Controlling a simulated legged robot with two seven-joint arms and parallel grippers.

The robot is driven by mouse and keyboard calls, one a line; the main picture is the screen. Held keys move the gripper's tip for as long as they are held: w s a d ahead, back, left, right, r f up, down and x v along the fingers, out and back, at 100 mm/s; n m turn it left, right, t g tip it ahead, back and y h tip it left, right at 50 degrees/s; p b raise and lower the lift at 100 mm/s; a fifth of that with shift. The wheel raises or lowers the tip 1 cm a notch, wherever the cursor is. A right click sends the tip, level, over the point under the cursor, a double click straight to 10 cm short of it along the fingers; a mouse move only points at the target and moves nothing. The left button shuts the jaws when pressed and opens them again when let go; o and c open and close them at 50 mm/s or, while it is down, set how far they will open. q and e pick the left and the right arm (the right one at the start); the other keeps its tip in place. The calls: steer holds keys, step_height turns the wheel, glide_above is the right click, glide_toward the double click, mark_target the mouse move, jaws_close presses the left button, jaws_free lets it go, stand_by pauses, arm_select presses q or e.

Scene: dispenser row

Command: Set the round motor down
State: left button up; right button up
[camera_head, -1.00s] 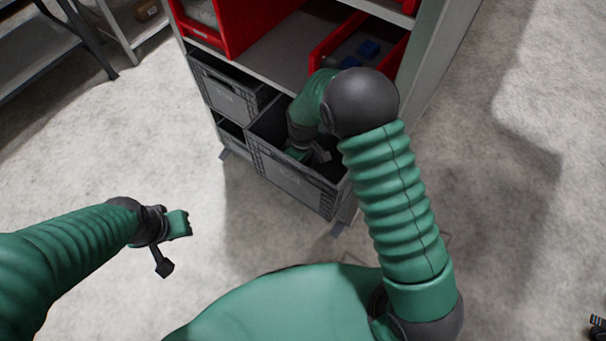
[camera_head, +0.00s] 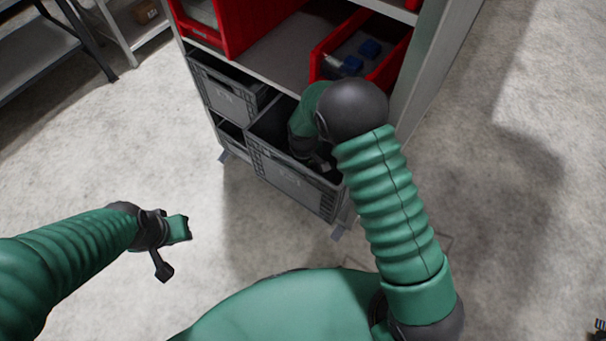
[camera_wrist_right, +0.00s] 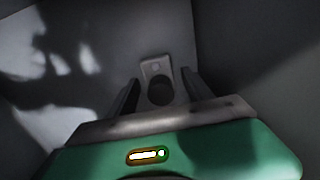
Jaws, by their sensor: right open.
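My right gripper (camera_head: 320,164) reaches down into the pulled-out grey crate (camera_head: 290,186) at the bottom of the shelf. In the right wrist view, the right gripper (camera_wrist_right: 160,90) is open, with its two dark fingers apart. A small grey piece with a dark round part (camera_wrist_right: 160,92) shows between the fingers, and I take it to be the round motor. It appears to lie in the crate, but I cannot tell whether it touches a finger. My left gripper (camera_head: 172,250) hangs over bare floor, apart from everything, and its jaw opening is unclear.
A red bin (camera_head: 350,45) with blue and grey parts sits on the shelf above the crate. Another red bin (camera_head: 222,28) stands to its left. A second grey crate (camera_head: 226,92) is beside the open one. The floor in front is free.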

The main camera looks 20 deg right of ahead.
step_height(320, 180, up, 11)
steer(key=p, duration=0.4)
steer(key=shift+r+p, duration=0.2)
steer(key=shift+p, duration=0.2)
steer(key=shift+r, duration=0.45)
